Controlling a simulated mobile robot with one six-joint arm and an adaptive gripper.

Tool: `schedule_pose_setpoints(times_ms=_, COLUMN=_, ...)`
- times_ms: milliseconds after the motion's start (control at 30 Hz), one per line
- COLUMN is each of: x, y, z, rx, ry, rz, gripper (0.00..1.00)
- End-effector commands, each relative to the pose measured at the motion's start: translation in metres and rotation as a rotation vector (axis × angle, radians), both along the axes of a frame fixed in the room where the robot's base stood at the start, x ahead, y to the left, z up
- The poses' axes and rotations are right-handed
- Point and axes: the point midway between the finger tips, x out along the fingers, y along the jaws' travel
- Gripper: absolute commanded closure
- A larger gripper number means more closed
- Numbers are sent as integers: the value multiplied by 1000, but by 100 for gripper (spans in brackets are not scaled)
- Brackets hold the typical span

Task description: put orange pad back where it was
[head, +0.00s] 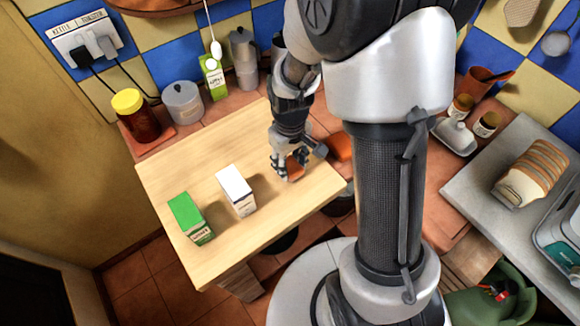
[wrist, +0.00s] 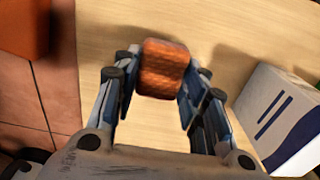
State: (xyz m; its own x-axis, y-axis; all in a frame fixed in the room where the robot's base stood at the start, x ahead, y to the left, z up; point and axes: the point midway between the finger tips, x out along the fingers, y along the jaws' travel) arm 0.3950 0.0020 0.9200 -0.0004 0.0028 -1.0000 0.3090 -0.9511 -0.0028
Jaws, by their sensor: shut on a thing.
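The orange pad (wrist: 163,68) is a small, textured orange-brown block. My gripper (wrist: 160,88) is shut on it, with one finger on each side. In the head view, the pad (head: 295,170) shows between the fingertips of my gripper (head: 289,168), over the right part of the light wooden board (head: 185,158). A shadow lies on the wood beside the pad in the wrist view. I cannot tell whether the pad touches the board.
A white carton (head: 236,190) and a green carton (head: 190,218) stand on the board, left of my gripper. Another orange object (head: 340,147) lies close right of my gripper. A yellow-lidded jar (head: 136,115), a grey canister (head: 183,103) and a moka pot (head: 244,58) stand behind the board.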

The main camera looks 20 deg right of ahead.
Motion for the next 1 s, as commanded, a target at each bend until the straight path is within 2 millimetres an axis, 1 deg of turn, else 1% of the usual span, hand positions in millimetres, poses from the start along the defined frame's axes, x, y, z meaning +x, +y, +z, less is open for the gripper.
schedule_pose_setpoints(times_ms=33, x=-1, y=0, z=-12, rx=0, ry=4, rz=0, gripper=87)
schedule_pose_setpoints(times_ms=100, x=0, y=0, z=-18, rx=1, ry=1, rz=0, gripper=87)
schedule_pose_setpoints(times_ms=333, x=0, y=0, z=-16, rx=0, ry=0, rz=0, gripper=87)
schedule_pose_setpoints(times_ms=467, x=0, y=0, z=-20, rx=0, ry=0, rz=0, gripper=87)
schedule_pose_setpoints(times_ms=500, x=0, y=0, z=-21, rx=0, ry=0, rz=0, gripper=60)
schedule_pose_setpoints(times_ms=800, x=0, y=0, z=-20, rx=0, ry=0, rz=0, gripper=41)
schedule_pose_setpoints(times_ms=1000, x=0, y=0, z=-20, rx=0, ry=0, rz=0, gripper=41)
